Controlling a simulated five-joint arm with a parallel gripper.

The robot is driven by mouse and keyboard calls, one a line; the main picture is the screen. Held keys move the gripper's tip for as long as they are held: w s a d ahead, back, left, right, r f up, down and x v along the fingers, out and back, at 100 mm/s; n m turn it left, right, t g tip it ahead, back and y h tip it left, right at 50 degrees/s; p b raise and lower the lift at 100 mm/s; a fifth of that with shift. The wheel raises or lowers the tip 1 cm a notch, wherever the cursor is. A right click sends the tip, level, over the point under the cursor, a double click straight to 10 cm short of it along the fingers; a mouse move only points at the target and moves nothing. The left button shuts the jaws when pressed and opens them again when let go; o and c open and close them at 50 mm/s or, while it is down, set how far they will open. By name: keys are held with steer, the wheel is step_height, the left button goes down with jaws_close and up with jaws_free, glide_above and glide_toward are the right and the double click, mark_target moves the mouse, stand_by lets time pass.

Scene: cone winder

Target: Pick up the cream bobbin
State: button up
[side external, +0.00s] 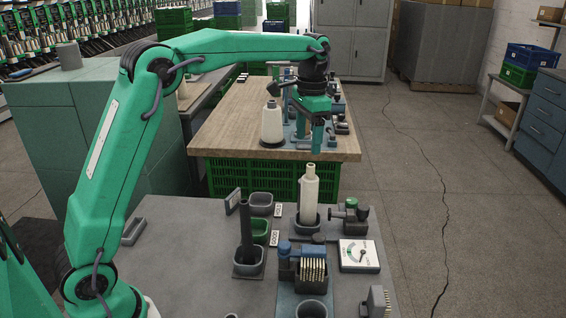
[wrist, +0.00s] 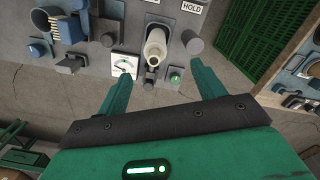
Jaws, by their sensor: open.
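The cream bobbin (side external: 309,188) stands upright in a dark holder (side external: 305,222) on the grey bench. In the wrist view the bobbin (wrist: 157,45) is seen nearly end-on, ahead of and between my fingers. My gripper (side external: 314,142) is open and empty, pointing down. In the side view it hangs above the bobbin's top, with a gap between them. In the wrist view my gripper (wrist: 162,80) has its two green fingers spread wide. The bobbin's foot is hidden inside the holder.
A dial gauge (side external: 359,255) and a small fixture (side external: 351,214) stand close to the bobbin. A white cone (side external: 271,124) stands on the wooden table (side external: 228,130) behind.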

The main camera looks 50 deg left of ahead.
mark_target(311, 165)
steer(key=shift+w+d+f+m, duration=0.1)
steer(key=shift+d+m, duration=0.2)
steer(key=shift+d, duration=0.55)
steer(key=f, duration=0.3)
steer(key=shift+a+f, duration=0.2)
steer(key=shift+f, duration=2)
steer(key=shift+f, duration=0.1)
steer(key=shift+f, duration=2.5)
steer(key=shift+c, duration=0.3)
steer(key=c, duration=0.9)
